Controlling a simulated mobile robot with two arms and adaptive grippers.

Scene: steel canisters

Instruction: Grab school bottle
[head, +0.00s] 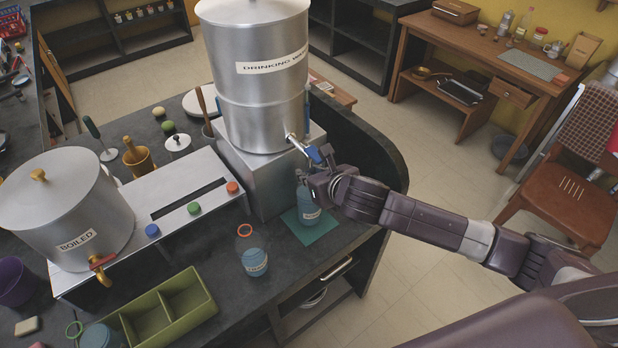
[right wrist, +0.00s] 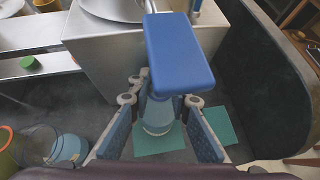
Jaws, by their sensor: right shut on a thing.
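A blue bottle (head: 307,207) with a pale label band stands upright on a teal mat (head: 318,232) under the tap of the steel drinking water canister (head: 262,110). My right gripper (head: 312,184) reaches in from the right and is shut on this bottle near its top. In the right wrist view the bottle (right wrist: 158,115) sits between the fingers, over the teal mat. The tap's blue lever (right wrist: 180,55) is close above and hides the bottle's top. My left gripper is not in view.
A bottle with an orange ring (head: 255,262) stands nearby, and one with a green ring (head: 101,337) is by the green divided tray (head: 168,310). The boiled canister (head: 70,205) is at left. The metal stand (head: 275,180) and counter's raised edge (head: 385,150) border the bottle.

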